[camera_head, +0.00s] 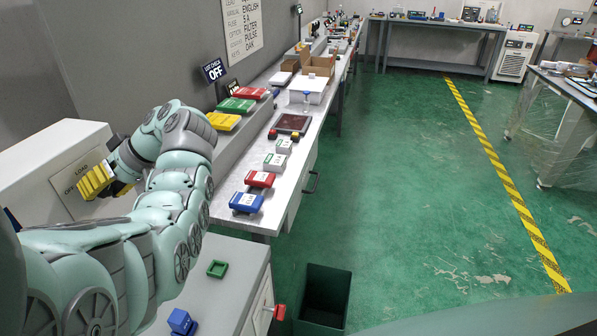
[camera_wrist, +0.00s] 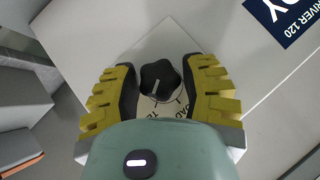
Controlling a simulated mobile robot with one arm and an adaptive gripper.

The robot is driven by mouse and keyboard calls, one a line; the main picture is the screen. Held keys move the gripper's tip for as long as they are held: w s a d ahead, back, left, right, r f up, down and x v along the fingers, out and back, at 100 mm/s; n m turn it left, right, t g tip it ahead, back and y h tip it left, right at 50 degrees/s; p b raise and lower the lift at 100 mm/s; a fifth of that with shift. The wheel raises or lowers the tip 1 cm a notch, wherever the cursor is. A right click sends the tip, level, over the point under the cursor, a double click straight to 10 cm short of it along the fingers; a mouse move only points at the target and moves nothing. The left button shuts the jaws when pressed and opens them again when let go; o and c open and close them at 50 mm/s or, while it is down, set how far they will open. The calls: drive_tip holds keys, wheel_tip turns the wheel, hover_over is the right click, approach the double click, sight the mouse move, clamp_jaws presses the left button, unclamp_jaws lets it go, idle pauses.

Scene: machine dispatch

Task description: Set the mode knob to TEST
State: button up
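The mode knob is a black lobed knob (camera_wrist: 161,78) on a light dial plate (camera_wrist: 170,32), seen in the wrist view. A pale line on the knob points down in that picture. Part of a LOAD label and the letters TE show below the knob, cut off by my wrist housing. My gripper (camera_wrist: 160,70) has its yellow fingers on either side of the knob, with narrow gaps, so it looks open around it. In the head view my gripper (camera_head: 97,182) is at the plate (camera_head: 72,185) marked OFF and LOAD; it hides the knob there.
The plate is on a white machine (camera_head: 50,148). A cabinet (camera_head: 228,295) near me bears a green frame (camera_head: 217,269) and a blue block (camera_head: 181,322). A dark bin (camera_head: 323,297) stands on the floor.

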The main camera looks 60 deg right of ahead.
drive_tip(key=o, duration=0.3)
drive_tip(key=shift+o, duration=0.2)
drive_tip(key=shift+r, duration=0.15)
drive_tip(key=shift+r, duration=4.85)
